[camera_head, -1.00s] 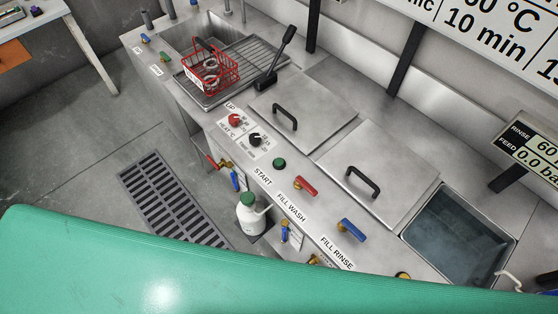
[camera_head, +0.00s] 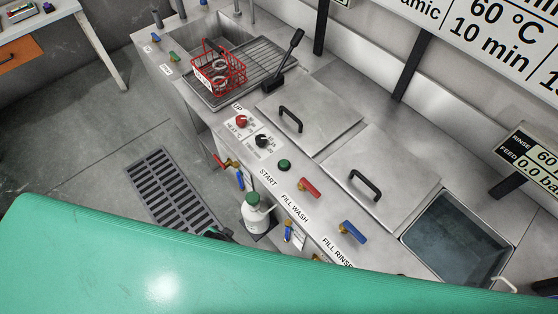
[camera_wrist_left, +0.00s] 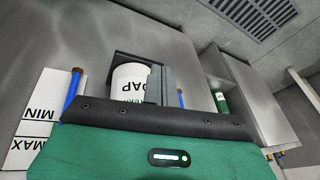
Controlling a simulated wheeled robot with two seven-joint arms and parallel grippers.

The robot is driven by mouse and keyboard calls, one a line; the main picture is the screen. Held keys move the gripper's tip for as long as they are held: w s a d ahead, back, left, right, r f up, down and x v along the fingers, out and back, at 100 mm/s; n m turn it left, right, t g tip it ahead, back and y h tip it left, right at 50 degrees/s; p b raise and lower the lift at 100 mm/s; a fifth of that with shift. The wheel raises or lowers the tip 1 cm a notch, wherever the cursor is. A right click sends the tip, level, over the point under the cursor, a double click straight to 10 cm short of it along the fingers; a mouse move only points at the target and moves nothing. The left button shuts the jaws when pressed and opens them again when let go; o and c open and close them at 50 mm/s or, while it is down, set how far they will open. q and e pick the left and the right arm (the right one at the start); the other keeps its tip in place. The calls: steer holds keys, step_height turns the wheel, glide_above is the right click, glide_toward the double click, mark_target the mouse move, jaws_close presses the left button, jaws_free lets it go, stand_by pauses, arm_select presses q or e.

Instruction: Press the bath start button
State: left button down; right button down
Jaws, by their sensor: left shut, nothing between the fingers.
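The green bath start button (camera_head: 284,165) sits on the steel front panel above the START label, between the black timer knob (camera_head: 262,141) and the red fill wash lever (camera_head: 310,187). In the wrist view my left gripper (camera_wrist_left: 161,86) is shut and empty, in front of a white soap bottle (camera_wrist_left: 128,84). I cannot tell whether it touches the bottle. The start button does not show in the wrist view. In the head view a small dark part, probably of my left arm, shows low beside the bottle, left of and below the button. My right gripper is not in view.
A red heat knob (camera_head: 242,121) and a blue fill rinse lever (camera_head: 352,231) share the panel. Lidded tanks and an open water tank (camera_head: 455,240) lie behind. A red wire basket (camera_head: 218,66) stands at the far left. A floor grate (camera_head: 172,190) lies in front.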

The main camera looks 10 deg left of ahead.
arm_select(q)
steer(key=w+d+r+m+t, duration=0.3)
steer(key=w+r+m+t, duration=0.85)
steer(key=w+r, duration=0.95)
steer(key=w+d+r+m+g+h+p, duration=0.1)
steer(key=w+d+r+m+g+h, duration=0.2)
steer(key=m, duration=0.6)
steer(key=d+r+m+h, duration=0.3)
steer(key=d+m+h, duration=0.3)
steer(key=m, duration=0.4)
steer(key=w+d+r+m+g+h+p, duration=0.15)
steer(key=d+r+m+h, duration=0.25)
steer(key=m, duration=0.5)
step_height(320, 180, down, 6)
steer(key=a+m+g+y, duration=0.3)
steer(key=m+g, duration=0.3)
steer(key=m, duration=0.8)
steer(key=shift+w+f+g+y, duration=0.15)
steer(key=shift+w+g+y, duration=0.25)
steer(key=shift+y, duration=0.2)
steer(key=shift+d, duration=0.1)
